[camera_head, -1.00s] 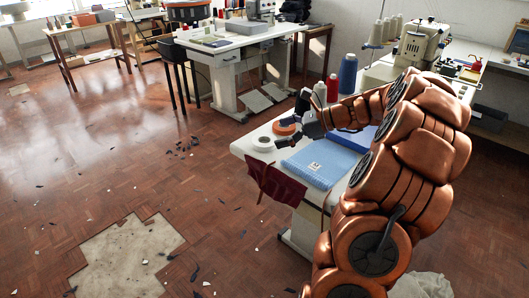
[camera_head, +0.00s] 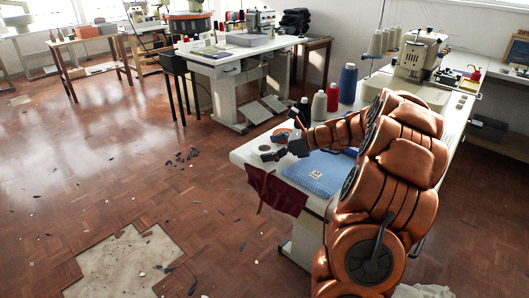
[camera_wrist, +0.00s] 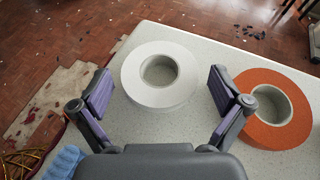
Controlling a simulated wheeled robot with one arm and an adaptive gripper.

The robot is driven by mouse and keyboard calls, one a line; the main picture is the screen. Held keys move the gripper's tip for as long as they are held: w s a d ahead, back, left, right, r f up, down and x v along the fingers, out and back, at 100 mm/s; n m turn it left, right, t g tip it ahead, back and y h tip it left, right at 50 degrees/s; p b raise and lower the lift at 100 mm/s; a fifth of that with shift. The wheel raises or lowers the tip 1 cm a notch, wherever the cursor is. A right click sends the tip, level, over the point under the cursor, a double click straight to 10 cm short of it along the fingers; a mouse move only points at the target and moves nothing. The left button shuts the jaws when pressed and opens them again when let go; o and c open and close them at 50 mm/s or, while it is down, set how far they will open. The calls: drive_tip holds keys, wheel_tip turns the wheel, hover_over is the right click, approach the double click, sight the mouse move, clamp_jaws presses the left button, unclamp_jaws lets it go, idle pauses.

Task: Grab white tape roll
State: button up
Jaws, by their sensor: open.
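The white tape roll (camera_wrist: 133,76) lies flat on the table top in the wrist view, its hole facing up. My gripper (camera_wrist: 163,92) is open, with one purple-padded finger on either side of the roll's near part. The right finger overlaps the edge of an orange roll (camera_wrist: 272,134) lying to the right of the white one. In the head view my gripper (camera_head: 276,146) is low over the table's left corner. The white tape roll (camera_head: 264,149) is mostly hidden behind it there. I cannot tell whether the fingers touch the roll.
Red (camera_head: 332,97), white and blue (camera_head: 347,84) thread spools stand behind. The table's edge (camera_wrist: 215,35) is close beyond the rolls.

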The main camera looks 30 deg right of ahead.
drive_tip(key=shift+c, duration=0.3)
drive_tip(key=c, duration=0.8)
drive_tip(key=shift+c, duration=0.2)
